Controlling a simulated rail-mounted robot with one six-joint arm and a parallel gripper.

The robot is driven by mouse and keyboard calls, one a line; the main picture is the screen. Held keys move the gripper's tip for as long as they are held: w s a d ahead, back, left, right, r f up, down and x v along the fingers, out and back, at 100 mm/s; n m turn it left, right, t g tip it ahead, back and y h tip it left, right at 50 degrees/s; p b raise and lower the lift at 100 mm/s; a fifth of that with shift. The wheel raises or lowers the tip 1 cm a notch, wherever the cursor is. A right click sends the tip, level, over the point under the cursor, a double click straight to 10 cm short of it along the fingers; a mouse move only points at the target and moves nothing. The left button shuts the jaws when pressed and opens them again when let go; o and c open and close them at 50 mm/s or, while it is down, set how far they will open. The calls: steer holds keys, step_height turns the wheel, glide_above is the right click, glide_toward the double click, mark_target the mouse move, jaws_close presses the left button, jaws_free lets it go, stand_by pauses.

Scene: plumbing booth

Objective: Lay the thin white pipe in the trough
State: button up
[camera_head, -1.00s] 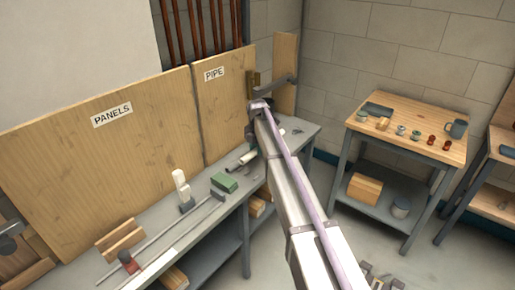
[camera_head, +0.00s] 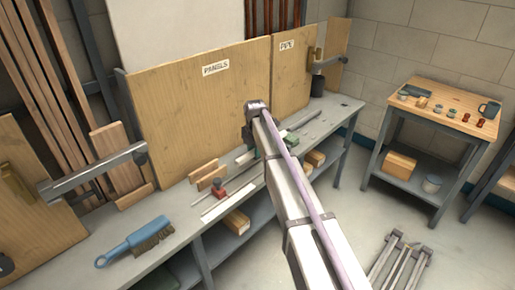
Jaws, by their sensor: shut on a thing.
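Two long thin pieces lie along the grey workbench (camera_head: 185,197) in the body camera view: a pale strip (camera_head: 220,208) near the front edge and a thinner grey rod (camera_head: 240,181) behind it. I cannot tell for certain which is the thin white pipe or the trough. More long pieces (camera_head: 302,118) lie further along the bench, right of my arm. My arm reaches up through the middle of the picture and hides part of the bench. My gripper's fingers do not show, so I cannot see what is between them.
A red-topped object (camera_head: 220,193), wooden blocks (camera_head: 207,175) and a blue brush (camera_head: 137,241) are on the bench. Boards marked PANELS (camera_head: 190,105) and PIPE (camera_head: 292,75) stand behind it. A side table (camera_head: 440,104) holds small parts. Metal bars (camera_head: 400,262) show low at right.

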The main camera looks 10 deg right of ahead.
mark_target(253, 172)
steer(key=shift+s+a, duration=0.25)
steer(key=shift+a, duration=0.35)
steer(key=shift+w+d+f, duration=0.1)
steer(key=shift+d+f, duration=0.05)
steer(key=shift+f, duration=0.1)
step_height(253, 172, down, 8)
steer(key=b, duration=0.8)
steer(key=shift+r, duration=0.1)
steer(key=o, duration=0.9)
steer(key=shift+c, duration=0.2)
steer(key=shift+r+p, duration=0.45)
steer(key=shift+o, duration=0.8)
step_height(253, 172, up, 10)
steer(key=p, duration=1)
steer(key=shift+r, duration=0.1)
